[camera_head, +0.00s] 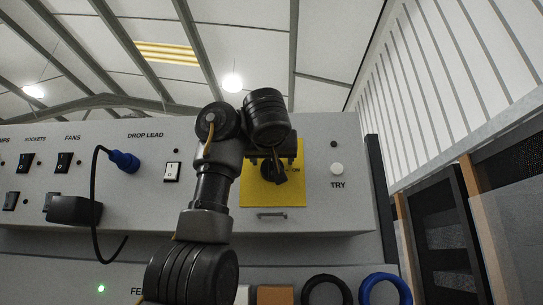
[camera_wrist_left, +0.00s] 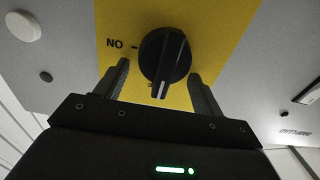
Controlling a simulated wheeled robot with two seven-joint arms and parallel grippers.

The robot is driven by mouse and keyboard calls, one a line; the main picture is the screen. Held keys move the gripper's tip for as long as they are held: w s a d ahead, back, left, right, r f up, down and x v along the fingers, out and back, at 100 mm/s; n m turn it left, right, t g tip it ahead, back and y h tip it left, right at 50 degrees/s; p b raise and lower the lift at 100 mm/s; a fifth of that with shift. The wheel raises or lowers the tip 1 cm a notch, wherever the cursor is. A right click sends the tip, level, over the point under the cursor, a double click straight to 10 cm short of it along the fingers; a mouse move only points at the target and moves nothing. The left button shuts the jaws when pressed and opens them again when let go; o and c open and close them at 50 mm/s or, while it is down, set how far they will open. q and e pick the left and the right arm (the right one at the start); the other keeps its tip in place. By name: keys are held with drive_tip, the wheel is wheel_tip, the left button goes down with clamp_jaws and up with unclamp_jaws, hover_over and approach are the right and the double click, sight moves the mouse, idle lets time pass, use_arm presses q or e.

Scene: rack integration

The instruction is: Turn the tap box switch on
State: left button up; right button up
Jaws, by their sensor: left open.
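The tap box switch is a black rotary knob (camera_wrist_left: 165,58) on a yellow plate (camera_wrist_left: 215,25). In the wrist view its white pointer line points down, away from the ON mark (camera_wrist_left: 115,44), which reads upside down at the left. In the head view the knob (camera_head: 279,174) is partly hidden by my left gripper (camera_head: 270,158), and the yellow plate (camera_head: 257,197) shows around it. In the wrist view my left gripper (camera_wrist_left: 159,70) is open, with one finger on each side of the knob and visible gaps between. My right gripper is not in view.

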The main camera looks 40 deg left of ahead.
use_arm(q)
drive_tip(key=shift+s, duration=0.1)
drive_tip(key=c, duration=0.9)
drive_tip(key=shift+c, duration=0.2)
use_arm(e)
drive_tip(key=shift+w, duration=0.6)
